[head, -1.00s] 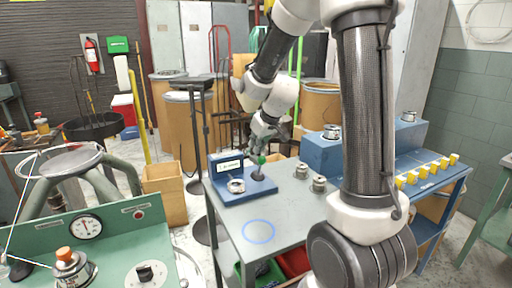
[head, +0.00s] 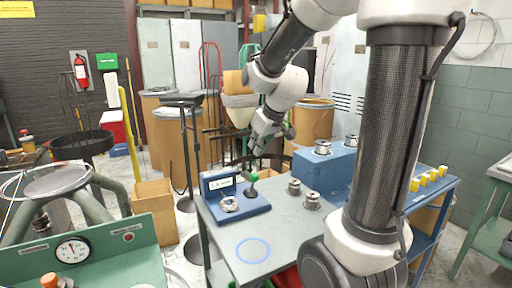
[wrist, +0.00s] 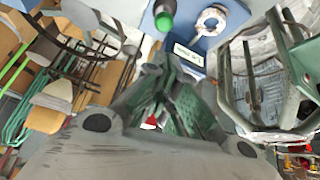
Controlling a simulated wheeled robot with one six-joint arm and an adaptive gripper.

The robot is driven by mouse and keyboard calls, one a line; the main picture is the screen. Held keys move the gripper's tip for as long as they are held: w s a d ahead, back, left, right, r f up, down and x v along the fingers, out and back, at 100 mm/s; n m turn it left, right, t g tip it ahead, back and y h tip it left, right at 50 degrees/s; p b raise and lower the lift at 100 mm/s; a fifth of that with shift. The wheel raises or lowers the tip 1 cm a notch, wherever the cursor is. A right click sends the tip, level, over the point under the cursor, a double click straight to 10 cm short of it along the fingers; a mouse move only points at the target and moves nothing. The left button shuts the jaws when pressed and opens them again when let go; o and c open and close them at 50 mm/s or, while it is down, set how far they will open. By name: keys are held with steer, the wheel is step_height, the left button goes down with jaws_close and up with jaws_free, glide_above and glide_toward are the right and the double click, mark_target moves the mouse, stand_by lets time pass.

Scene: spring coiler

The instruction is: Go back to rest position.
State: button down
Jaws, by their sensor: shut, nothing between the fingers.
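My gripper (head: 258,150) hangs at the end of my arm above the far edge of the grey table (head: 228,236). In the head view it is above and a little behind a blue fixture (head: 256,206) with a green-topped lever (head: 253,177) and a display box. In the wrist view my gripper (wrist: 172,88) is shut with nothing in it. The green knob (wrist: 163,14) is in front of it at the top, apart from the fingers. A silver ring-shaped part (head: 229,204) sits on the fixture.
Silver spools (head: 312,200) stand on the table, others on a blue block (head: 326,170). A green panel with a gauge (head: 73,249) is at lower left. A black stand (head: 186,140) rises left of the table.

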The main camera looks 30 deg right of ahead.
steer(key=s+r+m+g, duration=0.2)
steer(key=s, duration=2.1)
steer(key=shift+s+a+r+h, duration=0.3)
steer(key=shift+s+a, duration=0.05)
